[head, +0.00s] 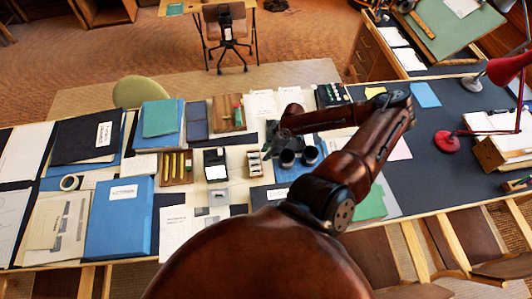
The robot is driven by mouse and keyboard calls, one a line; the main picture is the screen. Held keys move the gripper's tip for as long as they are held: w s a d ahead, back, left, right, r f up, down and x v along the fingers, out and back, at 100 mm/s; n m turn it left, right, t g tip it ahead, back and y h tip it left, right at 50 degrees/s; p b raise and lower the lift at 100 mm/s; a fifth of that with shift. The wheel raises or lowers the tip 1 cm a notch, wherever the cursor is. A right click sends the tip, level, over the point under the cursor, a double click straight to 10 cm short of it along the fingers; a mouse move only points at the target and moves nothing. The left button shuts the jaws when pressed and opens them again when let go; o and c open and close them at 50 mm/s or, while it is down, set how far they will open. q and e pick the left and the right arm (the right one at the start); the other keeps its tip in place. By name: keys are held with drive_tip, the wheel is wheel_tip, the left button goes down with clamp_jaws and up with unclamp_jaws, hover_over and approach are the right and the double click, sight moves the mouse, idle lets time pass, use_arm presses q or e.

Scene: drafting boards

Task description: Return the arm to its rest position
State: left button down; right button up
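My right arm, brown-red and glossy, reaches up from the bottom middle and bends left over the long table. Its dark gripper (291,154) hangs above the middle of the table, over papers and small items. Its fingers are small and dark against the things behind, so I cannot tell whether they are open or shut. I see nothing clearly held. My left gripper is not in view.
The long table carries a blue box folder (121,217), a pencil tray (175,168), a black card holder (216,165) and a red lamp (446,142) at the right. A green chair (140,90) stands behind; wooden chairs (465,234) line the front right.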

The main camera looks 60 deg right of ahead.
drive_tip(key=x, duration=1.2)
drive_tip(key=shift+r+p, duration=0.45)
drive_tip(key=shift+r, duration=0.25)
drive_tip(key=shift+s+r+p, duration=0.1)
drive_tip(key=shift+r+p, duration=0.35)
drive_tip(key=shift+r, duration=0.2)
drive_tip(key=shift+f, duration=0.15)
